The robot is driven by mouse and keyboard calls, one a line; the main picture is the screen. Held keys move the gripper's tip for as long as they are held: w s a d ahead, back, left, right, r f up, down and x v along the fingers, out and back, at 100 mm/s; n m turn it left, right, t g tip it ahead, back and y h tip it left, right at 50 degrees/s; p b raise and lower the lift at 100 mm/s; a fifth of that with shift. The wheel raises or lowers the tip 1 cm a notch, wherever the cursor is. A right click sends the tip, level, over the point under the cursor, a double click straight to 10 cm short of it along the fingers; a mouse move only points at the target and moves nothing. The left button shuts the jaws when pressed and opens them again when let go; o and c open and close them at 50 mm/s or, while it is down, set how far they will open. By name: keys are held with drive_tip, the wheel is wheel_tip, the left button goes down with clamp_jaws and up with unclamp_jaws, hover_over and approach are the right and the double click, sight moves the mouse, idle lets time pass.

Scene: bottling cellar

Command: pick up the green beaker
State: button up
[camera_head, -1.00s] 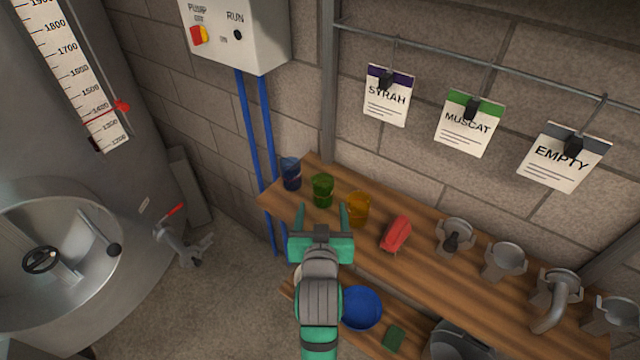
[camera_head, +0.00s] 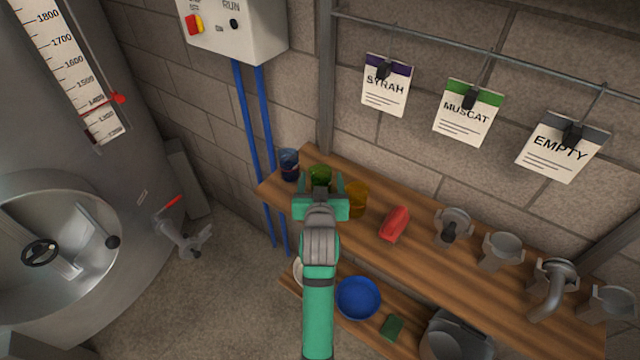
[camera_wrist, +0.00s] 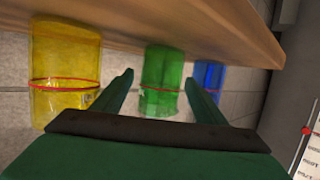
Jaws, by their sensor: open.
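The green beaker (camera_head: 320,176) stands on the upper wooden shelf between a blue beaker (camera_head: 288,165) and a yellow beaker (camera_head: 356,200). My gripper (camera_head: 321,184) is open and empty in front of the green beaker, hiding its lower part in the head view. In the wrist view the green beaker (camera_wrist: 162,82) shows between the two fingers of my gripper (camera_wrist: 158,85), with a red line around it. The yellow beaker (camera_wrist: 66,75) is left of the fingers and the blue beaker (camera_wrist: 207,78) right of them. I cannot tell whether the fingers reach around the green beaker.
A red object (camera_head: 395,224) and several grey metal fittings (camera_head: 453,226) lie along the shelf (camera_head: 420,252) to the right. A lower shelf holds a blue bowl (camera_head: 358,298). Blue pipes (camera_head: 257,150) run down the wall to the left.

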drive_tip(key=shift+w, duration=0.25)
drive_tip(key=shift+s+d, duration=0.15)
drive_tip(key=c, duration=1)
drive_tip(key=shift+a, duration=0.3)
drive_tip(key=shift+c, duration=0.7)
drive_tip(key=shift+d+r, duration=0.1)
drive_tip(key=shift+r, duration=0.05)
